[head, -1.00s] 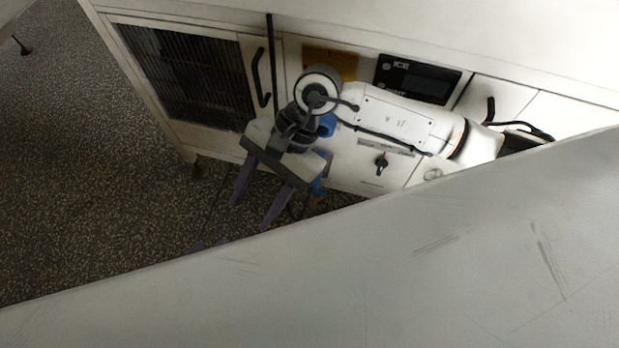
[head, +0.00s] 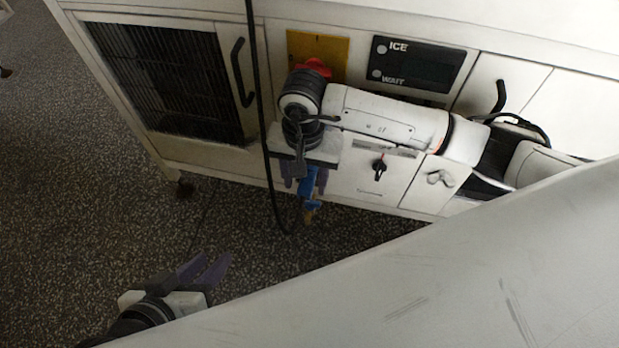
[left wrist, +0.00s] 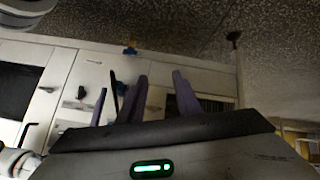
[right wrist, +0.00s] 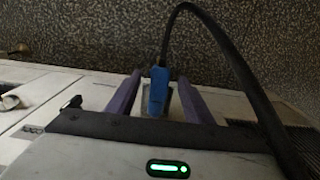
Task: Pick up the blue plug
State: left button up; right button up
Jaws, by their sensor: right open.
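The blue plug (head: 309,186) shows at the lower edge of the white cabinet front, below my right wrist. It also shows in the right wrist view (right wrist: 159,92), upright between the two purple fingers, with visible gaps on both sides. My right gripper (head: 305,184) is open around it, fingers pointing down in the head view; its palm hides the plug's upper part there. My left gripper (head: 207,270) is low at the left over the floor, open and empty, its fingers apart in the left wrist view (left wrist: 160,90).
A black cable (head: 268,140) hangs down the cabinet front and loops close to the plug; it arcs beside my right gripper in the right wrist view. A red knob (head: 316,67) sits on a yellow plate (head: 330,50) above. A pale surface (head: 430,285) fills the lower right.

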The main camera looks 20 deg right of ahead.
jog(key=shift+f+b, duration=0.3)
jog(key=shift+f, duration=0.65)
jog(key=c, duration=1.2)
jog(key=shift+r, duration=0.1)
jog(key=shift+r, duration=0.1)
